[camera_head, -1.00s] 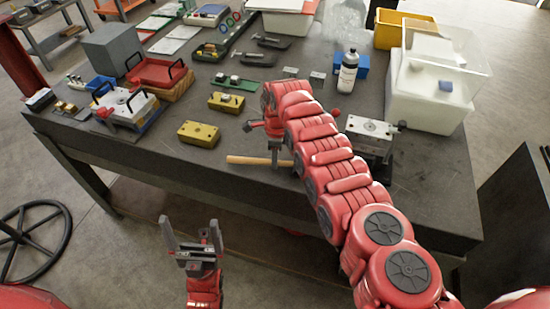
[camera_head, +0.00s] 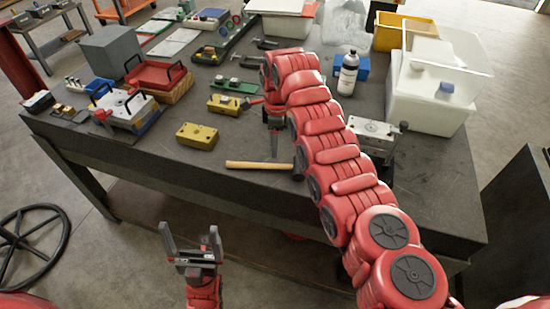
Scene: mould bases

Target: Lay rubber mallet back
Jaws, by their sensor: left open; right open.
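The rubber mallet lies on the dark table top near its front edge. Its light wooden handle (camera_head: 258,165) points left, and its dark head (camera_head: 298,165) is at the right end, partly hidden by my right arm. My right gripper (camera_head: 273,152) is just behind the handle, pointing down, open and apparently empty. Whether it touches the handle is hard to tell. My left gripper (camera_head: 190,228) is open and empty, in front of the table and off its edge.
Yellow blocks (camera_head: 197,136) stand left of the mallet. A mould base with red parts (camera_head: 128,108) is further left. A metal vise-like block (camera_head: 374,138), a white bottle (camera_head: 348,72) and a white bin (camera_head: 425,105) stand right. The front left table top is clear.

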